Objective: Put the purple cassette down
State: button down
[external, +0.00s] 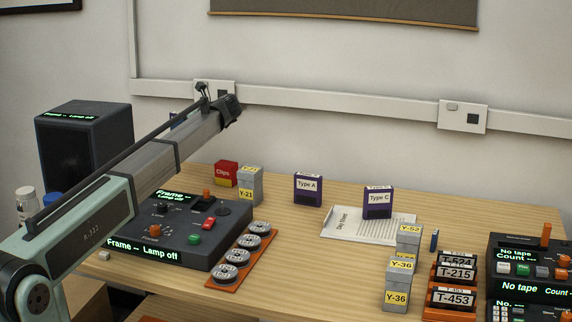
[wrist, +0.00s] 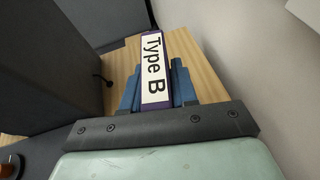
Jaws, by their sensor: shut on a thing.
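A purple cassette (wrist: 154,70) labelled Type B is held between the blue fingers of my gripper (wrist: 156,86) in the wrist view. The wooden table (wrist: 206,76) shows behind it, beside a dark box; I cannot tell whether the cassette touches the table. In the external view my arm hides nearly all of my gripper and this cassette, at the back left near the wall. Two other purple cassettes stand upright on the table: Type A (external: 308,189) at the back middle, and Type C (external: 378,202) on or beside a white Day Sheet (external: 343,226).
A black speaker-like box (external: 85,150) stands at the far left. A red Clips box (external: 226,174) and grey Y-21 box (external: 250,186) are at the back. The Frame console (external: 185,250), orange reel rack (external: 266,244), grey boxes (external: 397,283) and orange cassette racks (external: 450,313) stand nearer.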

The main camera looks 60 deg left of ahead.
notch_tip(320, 180, up, 3)
jog(key=shift+f, duration=0.1)
jog(key=w+d+m+t+y, duration=0.1)
jog(key=w+d+m+t, duration=0.1)
jog(key=w+d, duration=0.8)
jog(key=m+t, duration=0.9)
jog(key=t, duration=0.2)
send_over(364, 232)
jog(key=shift+d+f, duration=0.15)
jog(key=shift+f, duration=7.5)
jog(key=shift+f, duration=0.2)
jog(key=c, duration=0.9)
grip_release()
jog(key=shift+g, duration=0.4)
